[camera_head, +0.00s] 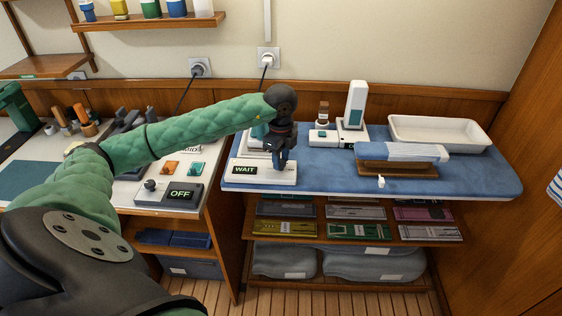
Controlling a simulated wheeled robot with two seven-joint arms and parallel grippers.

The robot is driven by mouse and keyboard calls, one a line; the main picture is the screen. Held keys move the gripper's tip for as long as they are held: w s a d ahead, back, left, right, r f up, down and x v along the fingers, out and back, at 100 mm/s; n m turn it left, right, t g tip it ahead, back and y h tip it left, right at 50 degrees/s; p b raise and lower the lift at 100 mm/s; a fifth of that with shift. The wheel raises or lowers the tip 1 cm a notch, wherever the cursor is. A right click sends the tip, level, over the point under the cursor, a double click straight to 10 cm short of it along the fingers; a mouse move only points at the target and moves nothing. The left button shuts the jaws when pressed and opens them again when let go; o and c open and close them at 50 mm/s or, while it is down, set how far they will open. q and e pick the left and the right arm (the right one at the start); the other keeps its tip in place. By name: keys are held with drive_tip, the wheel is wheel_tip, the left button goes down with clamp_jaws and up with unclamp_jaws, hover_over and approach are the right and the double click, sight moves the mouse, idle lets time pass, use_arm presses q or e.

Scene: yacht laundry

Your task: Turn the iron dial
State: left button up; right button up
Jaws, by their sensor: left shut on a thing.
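My left gripper (283,161) points down over a white base unit (290,179) on the blue-covered ironing surface. The base carries a small display (244,169) reading WAIT. The gripper is shut on a dial at the top of the base, beside the display. The fingers hide most of the dial, so its setting cannot be read. A light-coloured body behind the base is mostly hidden by my left arm and wrist. A second control box (182,194) with a dark knob (150,185) and a display reading OFF stands on the left counter. My right gripper is not in view.
The blue ironing surface (330,178) also bears a tall white device (355,106), a brown bottle (323,113), a white tray (437,132) and folded cloth on a wooden board (398,168). Shelves with packets lie below. My left arm crosses above the left counter.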

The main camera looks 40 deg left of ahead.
use_arm(q)
drive_tip(key=shift+n, duration=0.9)
drive_tip(key=shift+n, duration=1.7)
drive_tip(key=o, duration=0.5)
drive_tip(key=shift+p, duration=0.35)
drive_tip(key=shift+r+p, duration=1.1)
drive_tip(key=shift+r, duration=1.4)
